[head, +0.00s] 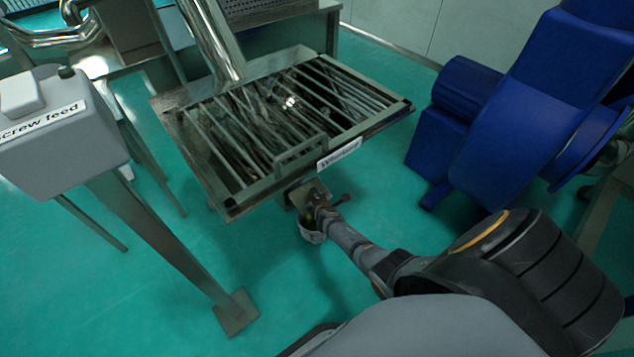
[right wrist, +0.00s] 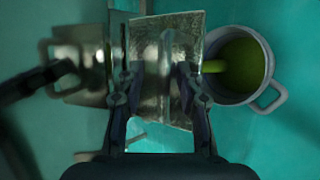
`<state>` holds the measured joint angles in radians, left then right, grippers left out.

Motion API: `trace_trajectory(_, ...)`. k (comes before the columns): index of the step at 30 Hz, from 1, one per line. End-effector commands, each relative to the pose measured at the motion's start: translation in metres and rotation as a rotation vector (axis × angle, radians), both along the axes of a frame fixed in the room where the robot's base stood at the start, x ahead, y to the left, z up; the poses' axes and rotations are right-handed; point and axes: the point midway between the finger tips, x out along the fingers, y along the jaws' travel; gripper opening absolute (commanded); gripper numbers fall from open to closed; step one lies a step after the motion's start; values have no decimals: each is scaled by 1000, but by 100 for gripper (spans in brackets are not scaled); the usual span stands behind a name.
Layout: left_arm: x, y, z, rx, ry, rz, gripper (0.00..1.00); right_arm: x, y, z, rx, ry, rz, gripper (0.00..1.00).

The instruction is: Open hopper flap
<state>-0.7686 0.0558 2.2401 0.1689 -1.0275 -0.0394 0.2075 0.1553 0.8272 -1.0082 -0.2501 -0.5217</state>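A small metal plate (head: 308,193), which looks like the hopper flap, sits under the front edge of the vibrating sieve (head: 222,190). In the right wrist view a shiny metal plate (right wrist: 150,40) lies straight ahead, beyond and between the fingers. My right gripper (head: 318,203) reaches up to this plate in the head view. In the right wrist view its two fingers (right wrist: 157,80) stand apart. I cannot tell whether they touch the plate. My left gripper is not in view.
A grey pot (head: 312,234) is below the gripper; in the right wrist view it holds green matter (right wrist: 240,65). A brownish metal piece with a loop (right wrist: 80,65) is at left. The screw feed box (head: 62,140) is left, a blue machine (head: 510,120) right.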

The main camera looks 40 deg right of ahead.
Motion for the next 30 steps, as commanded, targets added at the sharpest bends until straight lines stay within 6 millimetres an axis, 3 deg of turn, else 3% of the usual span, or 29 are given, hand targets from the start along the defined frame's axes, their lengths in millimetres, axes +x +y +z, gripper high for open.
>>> trace_trajectory(8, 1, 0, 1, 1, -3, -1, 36, -9, 3, 5, -1, -3, -3, 36)
trace_trajectory(22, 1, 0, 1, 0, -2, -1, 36, -75, 32, 53, 2, 2, 1, 36)
trace_trajectory(30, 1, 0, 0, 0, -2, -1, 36, -91, 39, 68, 0, 1, 0, 36)
